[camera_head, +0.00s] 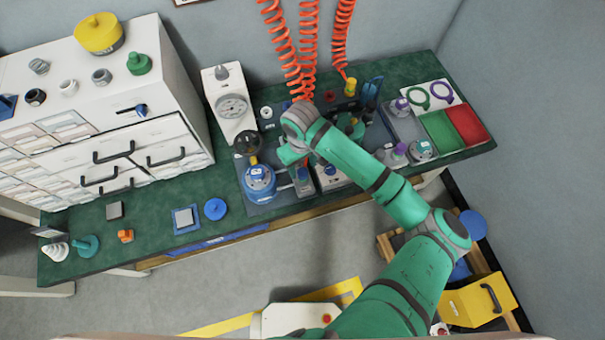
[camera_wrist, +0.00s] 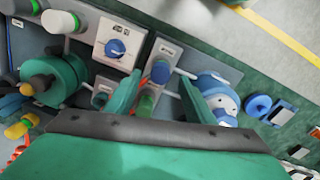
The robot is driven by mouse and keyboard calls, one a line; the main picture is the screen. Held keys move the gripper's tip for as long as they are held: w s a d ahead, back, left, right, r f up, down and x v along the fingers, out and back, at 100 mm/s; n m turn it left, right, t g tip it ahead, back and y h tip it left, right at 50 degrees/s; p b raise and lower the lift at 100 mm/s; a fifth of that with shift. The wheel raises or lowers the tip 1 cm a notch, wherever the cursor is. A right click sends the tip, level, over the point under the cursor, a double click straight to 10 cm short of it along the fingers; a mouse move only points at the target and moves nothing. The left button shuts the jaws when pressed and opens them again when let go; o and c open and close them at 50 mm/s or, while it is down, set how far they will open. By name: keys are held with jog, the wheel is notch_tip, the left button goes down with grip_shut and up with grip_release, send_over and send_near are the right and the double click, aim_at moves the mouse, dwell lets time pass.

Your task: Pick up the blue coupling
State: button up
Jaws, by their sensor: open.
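A small blue piece (camera_wrist: 160,71), which looks like the blue coupling, stands on a narrow grey plate (camera_wrist: 165,50) in the wrist view. An orange-red piece and a green cylinder (camera_wrist: 146,104) show close to it. My gripper (camera_wrist: 160,78) is open, with one green finger on either side of the blue piece in that view. I cannot tell whether either finger touches it. In the head view my gripper (camera_head: 292,156) is over the bench, and the blue piece (camera_head: 303,173) shows just beside it, partly hidden. My gripper's fingertips are hard to make out there.
A blue-and-white pot-like device (camera_wrist: 216,95) stands close to one finger; it is also in the head view (camera_head: 259,181). A white box with a blue knob (camera_wrist: 115,48) stands on the other side. A gauge unit (camera_head: 232,107) and red coiled hoses (camera_head: 309,45) are behind.

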aim_at(303, 172)
jog(key=shift+f, duration=2.8)
jog(key=c, duration=1.2)
